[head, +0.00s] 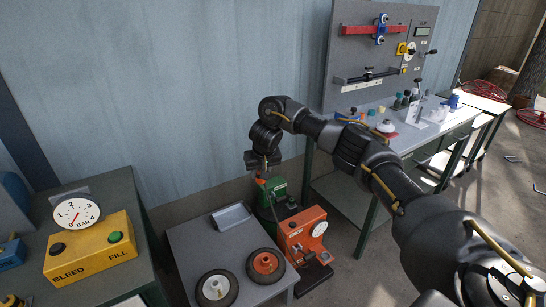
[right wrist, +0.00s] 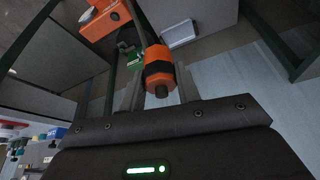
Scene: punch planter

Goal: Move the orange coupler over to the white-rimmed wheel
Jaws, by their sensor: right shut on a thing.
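My right gripper (head: 262,170) is shut on the orange coupler (head: 260,181) and holds it in the air above the green machine, near the wall. In the right wrist view the coupler (right wrist: 159,68), orange with a black band, sits between the fingers, and a dark hose runs from it. The white-rimmed wheel (head: 216,288) lies flat on the low grey table, below and left of the gripper, well apart from the coupler. An orange-rimmed wheel (head: 265,264) lies to its right. My left gripper is not in view.
The low grey table (head: 190,250) also bears a grey angled block (head: 231,217). A green machine (head: 273,196) and an orange machine (head: 303,235) stand right of it. A yellow box (head: 92,250) with a gauge stands left. A workbench (head: 410,130) is at the back right.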

